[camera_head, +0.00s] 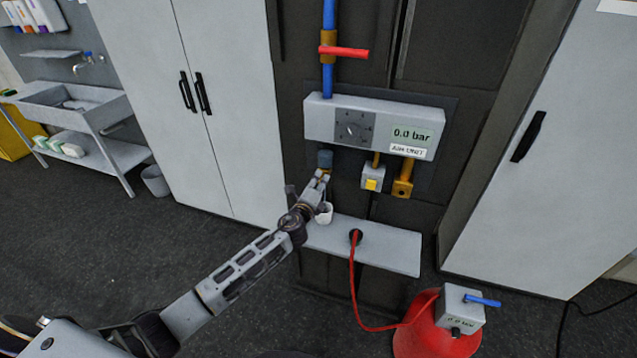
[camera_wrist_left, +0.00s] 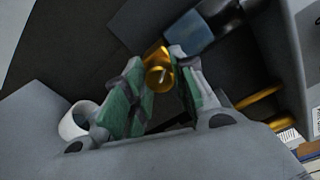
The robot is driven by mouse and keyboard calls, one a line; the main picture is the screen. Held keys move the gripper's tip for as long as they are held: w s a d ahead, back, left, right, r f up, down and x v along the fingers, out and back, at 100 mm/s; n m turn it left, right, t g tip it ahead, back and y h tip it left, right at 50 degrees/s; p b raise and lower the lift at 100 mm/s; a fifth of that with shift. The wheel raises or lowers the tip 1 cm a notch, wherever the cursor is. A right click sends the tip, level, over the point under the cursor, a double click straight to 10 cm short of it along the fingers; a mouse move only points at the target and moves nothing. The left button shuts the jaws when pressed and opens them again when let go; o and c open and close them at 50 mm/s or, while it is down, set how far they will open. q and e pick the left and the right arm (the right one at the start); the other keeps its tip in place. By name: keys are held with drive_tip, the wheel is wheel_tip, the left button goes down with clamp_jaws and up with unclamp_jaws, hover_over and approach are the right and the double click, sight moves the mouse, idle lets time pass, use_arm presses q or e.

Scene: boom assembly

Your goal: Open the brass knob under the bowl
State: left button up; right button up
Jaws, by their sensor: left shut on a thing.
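The dark blue bowl (camera_head: 325,158) hangs under the left end of the grey air unit (camera_head: 320,118). In the left wrist view the bowl (camera_wrist_left: 192,35) is at the top, with the brass knob (camera_wrist_left: 159,75) at its lower end. My left gripper (camera_head: 322,178) reaches up to just below the bowl. In the left wrist view its two green-padded fingers stand on either side of the knob, shut on it. In the head view the fingers hide the knob. My right gripper is in neither view.
A small white cup (camera_head: 324,213) is just below my left gripper, above a grey shelf (camera_head: 390,247). A yellow-buttoned box (camera_head: 372,178) and a brass fitting (camera_head: 403,180) hang to the right. A red hose (camera_head: 353,290) runs to a red tank (camera_head: 425,325).

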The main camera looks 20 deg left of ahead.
use_arm(q)
drive_tip(key=m, duration=0.3)
drive_tip(key=shift+m, duration=0.4)
drive_tip(key=m, duration=0.7)
drive_tip(key=shift+f+y, duration=0.1)
drive_tip(key=shift+y, duration=0.2)
drive_tip(key=shift+m, duration=1.5)
drive_tip(key=shift+d, duration=0.1)
drive_tip(key=o, duration=1)
drive_tip(key=shift+o, duration=0.2)
drive_tip(key=shift+s, duration=0.2)
